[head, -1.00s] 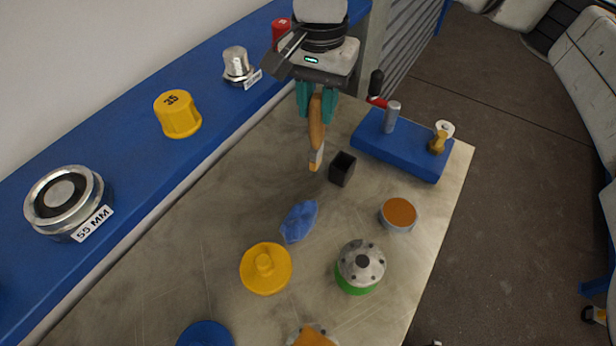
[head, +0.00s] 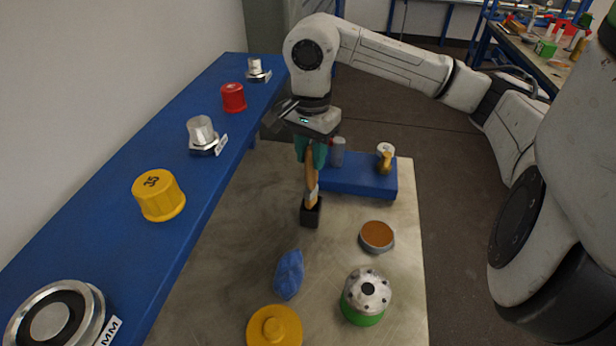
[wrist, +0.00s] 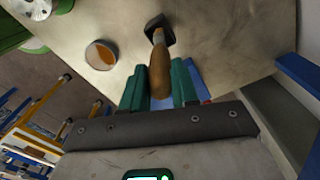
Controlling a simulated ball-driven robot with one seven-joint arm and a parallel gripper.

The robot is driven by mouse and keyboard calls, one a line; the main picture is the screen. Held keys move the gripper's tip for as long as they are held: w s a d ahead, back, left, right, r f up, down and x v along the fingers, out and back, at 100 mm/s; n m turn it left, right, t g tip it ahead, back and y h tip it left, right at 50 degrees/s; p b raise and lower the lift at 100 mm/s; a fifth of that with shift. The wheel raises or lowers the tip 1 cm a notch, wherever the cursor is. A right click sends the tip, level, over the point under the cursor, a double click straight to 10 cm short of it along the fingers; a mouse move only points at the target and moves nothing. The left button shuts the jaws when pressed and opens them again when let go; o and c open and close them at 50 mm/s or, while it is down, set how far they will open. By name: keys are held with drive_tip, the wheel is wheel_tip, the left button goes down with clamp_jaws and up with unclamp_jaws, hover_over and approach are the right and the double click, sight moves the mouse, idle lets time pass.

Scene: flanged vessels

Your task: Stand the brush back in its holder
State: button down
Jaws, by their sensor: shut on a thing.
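The brush (head: 311,178) has a tan wooden handle and points bristle end down. My gripper (head: 311,158), with teal fingers, is shut on the upper part of its handle. The holder (head: 311,215) is a small black square cup standing on the metal table. The brush's lower end meets the holder's mouth in the head view; I cannot tell how deep it sits. In the wrist view my gripper (wrist: 159,88) has the brush handle (wrist: 159,72) between its fingers.
A blue block (head: 360,178) with metal and brass parts stands behind the holder. A blue shelf (head: 110,250) runs along the left.

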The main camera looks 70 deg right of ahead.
sight(311, 172)
drive_tip(key=shift+f+p, duration=0.4)
drive_tip(key=shift+f, duration=2.2)
drive_tip(key=c, duration=0.9)
unclamp_jaws()
drive_tip(key=shift+o, duration=0.2)
wheel_tip(311, 172, up, 12)
drive_tip(key=shift+r+b, duration=0.2)
drive_tip(key=shift+b, duration=1.05)
